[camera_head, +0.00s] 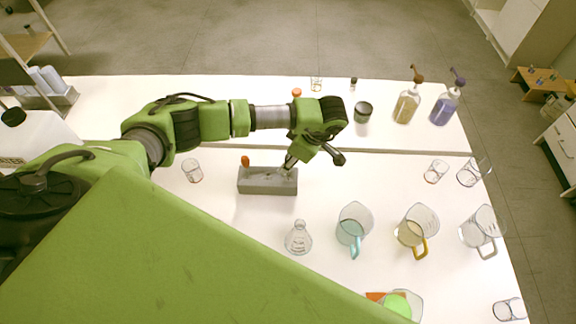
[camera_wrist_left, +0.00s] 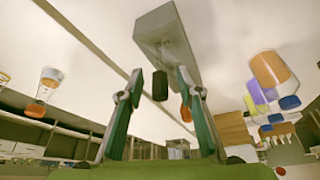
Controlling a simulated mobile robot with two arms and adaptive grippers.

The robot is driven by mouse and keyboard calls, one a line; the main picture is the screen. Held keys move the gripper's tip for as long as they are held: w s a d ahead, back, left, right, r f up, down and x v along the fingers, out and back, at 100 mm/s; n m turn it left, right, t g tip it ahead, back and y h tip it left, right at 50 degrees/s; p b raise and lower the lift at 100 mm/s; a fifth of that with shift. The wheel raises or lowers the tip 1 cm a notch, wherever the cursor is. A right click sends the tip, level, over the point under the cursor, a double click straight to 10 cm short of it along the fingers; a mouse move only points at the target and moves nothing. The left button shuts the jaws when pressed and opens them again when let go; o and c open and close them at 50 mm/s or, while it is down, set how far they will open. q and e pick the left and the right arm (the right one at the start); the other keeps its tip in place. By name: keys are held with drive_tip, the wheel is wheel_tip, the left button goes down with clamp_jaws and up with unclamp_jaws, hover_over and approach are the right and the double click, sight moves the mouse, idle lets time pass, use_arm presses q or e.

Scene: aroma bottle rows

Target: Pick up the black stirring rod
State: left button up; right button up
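The black stirring rod (camera_wrist_left: 160,85) shows in the left wrist view as a short dark end by the grey holder (camera_wrist_left: 153,22), between my left gripper's fingers. I see a gap on both sides of it. My left gripper (camera_wrist_left: 160,76) is open. An orange-ended rod (camera_wrist_left: 186,113) lies beyond the right finger in that view. In the head view the grey holder (camera_head: 267,188) stands on the near table, with the orange end (camera_head: 245,161) at its left. My left gripper (camera_head: 314,158) is at its right end, and I cannot make out the black rod there. My right gripper is not in view.
A clear flask (camera_head: 298,238), a teal-handled jug (camera_head: 352,229) and a yellow-handled jug (camera_head: 416,228) stand in front of and right of the holder. An empty glass (camera_head: 192,170) is at its left. Pump bottles (camera_head: 406,106) stand on the far table.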

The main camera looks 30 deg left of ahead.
use_arm(q)
drive_tip(key=shift+a+f, duration=0.15)
drive_tip(key=shift+f, duration=0.2)
clamp_jaws()
wheel_tip(320, 180, up, 9)
drive_tip(key=b, duration=0.3)
drive_tip(key=shift+r, duration=0.6)
